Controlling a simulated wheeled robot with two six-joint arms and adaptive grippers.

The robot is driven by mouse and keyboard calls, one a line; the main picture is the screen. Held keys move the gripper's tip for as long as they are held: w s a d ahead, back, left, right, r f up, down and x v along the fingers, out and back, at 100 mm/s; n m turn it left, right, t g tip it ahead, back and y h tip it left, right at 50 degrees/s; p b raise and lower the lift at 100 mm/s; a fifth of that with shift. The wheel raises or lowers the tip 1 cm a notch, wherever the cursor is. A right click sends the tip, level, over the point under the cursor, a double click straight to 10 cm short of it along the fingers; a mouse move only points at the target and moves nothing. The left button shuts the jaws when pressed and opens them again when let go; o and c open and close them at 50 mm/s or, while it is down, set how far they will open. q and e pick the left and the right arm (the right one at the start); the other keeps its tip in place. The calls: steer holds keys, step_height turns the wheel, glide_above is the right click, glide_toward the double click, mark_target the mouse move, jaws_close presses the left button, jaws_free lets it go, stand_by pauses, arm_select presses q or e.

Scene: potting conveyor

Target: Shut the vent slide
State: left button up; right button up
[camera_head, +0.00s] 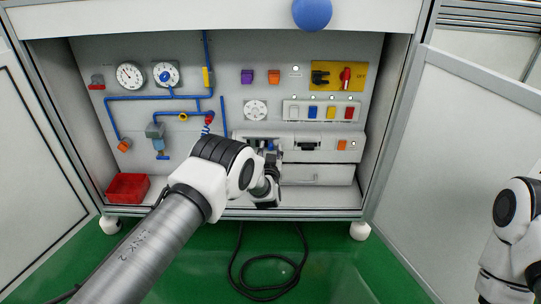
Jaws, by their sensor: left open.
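My left arm reaches in from the lower left to the front of the cabinet's back panel. My left gripper (270,174) is open, in front of the left part of a grey ledge unit, and nothing shows between its fingers. The vent slide cannot be told for certain. Dark slots and a small blue part (271,146) show just above the gripper, partly covered by my arm and gripper. Whether the gripper touches anything there cannot be told. My right arm shows at the right edge; its gripper is out of view.
A black recessed handle (307,146) and an orange button (341,145) lie right of the gripper. Above are a switch strip (290,110) and a yellow plate with a red knob (346,74). Blue pipes (158,97) run at left, above a red bin (127,188).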

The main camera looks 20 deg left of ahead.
arm_select(q)
steer(key=shift+r, duration=0.1)
jaws_close()
steer(key=shift+s+a+r+p, duration=0.1)
steer(key=shift+s+a+p, duration=0.05)
steer(key=shift+a+p, duration=0.3)
steer(key=shift+s+a+r+p, duration=0.1)
steer(key=shift+a+p, duration=0.2)
steer(key=shift+a, duration=0.15)
steer(key=shift+a+f, duration=0.1)
steer(key=shift+f, duration=0.1)
jaws_free()
steer(key=shift+a, duration=0.1)
steer(key=shift+s, duration=0.1)
steer(key=v, duration=1.2)
